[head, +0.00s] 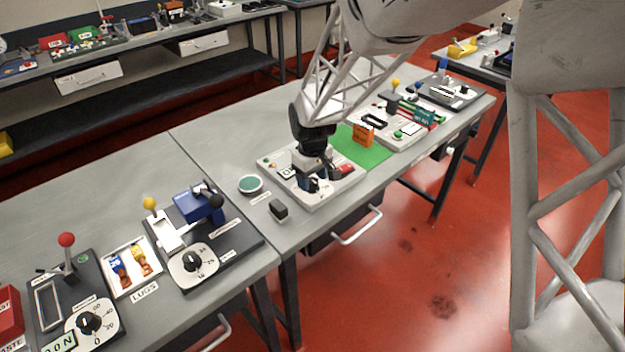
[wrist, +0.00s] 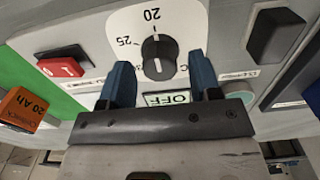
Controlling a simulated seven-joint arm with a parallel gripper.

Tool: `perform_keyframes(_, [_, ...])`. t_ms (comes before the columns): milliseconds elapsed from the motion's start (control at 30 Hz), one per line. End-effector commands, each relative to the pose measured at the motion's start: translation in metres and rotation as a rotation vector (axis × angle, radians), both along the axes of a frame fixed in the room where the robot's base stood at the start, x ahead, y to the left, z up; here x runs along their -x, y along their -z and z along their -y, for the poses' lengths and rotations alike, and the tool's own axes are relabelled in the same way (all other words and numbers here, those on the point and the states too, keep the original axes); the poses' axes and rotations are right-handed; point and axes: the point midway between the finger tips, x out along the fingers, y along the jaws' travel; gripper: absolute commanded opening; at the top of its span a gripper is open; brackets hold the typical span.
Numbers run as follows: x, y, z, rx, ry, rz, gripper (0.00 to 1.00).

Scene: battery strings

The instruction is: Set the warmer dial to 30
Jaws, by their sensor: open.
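The warmer dial (wrist: 158,52) is a black round knob with a ridge on a white scale plate in the wrist view. Its white pointer line points toward the 20 mark; 25 shows to the left, and no 30 is readable. A small display (wrist: 167,98) reads OFF. My gripper (wrist: 159,60) is open, its two dark blue fingers on either side of the knob with gaps visible. I cannot tell how far its tips are above the panel. In the head view my gripper (head: 318,182) is over the grey warmer panel (head: 313,203) and hides most of the dial.
A red rocker switch (wrist: 65,62) sits on the panel beside the dial. An orange battery block (head: 363,134) stands on the green mat (head: 352,152). A black block (head: 278,209) and a green-topped round dish (head: 250,184) are left of the panel.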

Motion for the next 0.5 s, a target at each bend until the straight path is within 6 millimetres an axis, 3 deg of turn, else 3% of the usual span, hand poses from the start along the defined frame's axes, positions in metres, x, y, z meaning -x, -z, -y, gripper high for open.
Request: perform_keyframes(500, [-0.0001,0.0085,-0.0001,0.0,0.0,0.0,0.57])
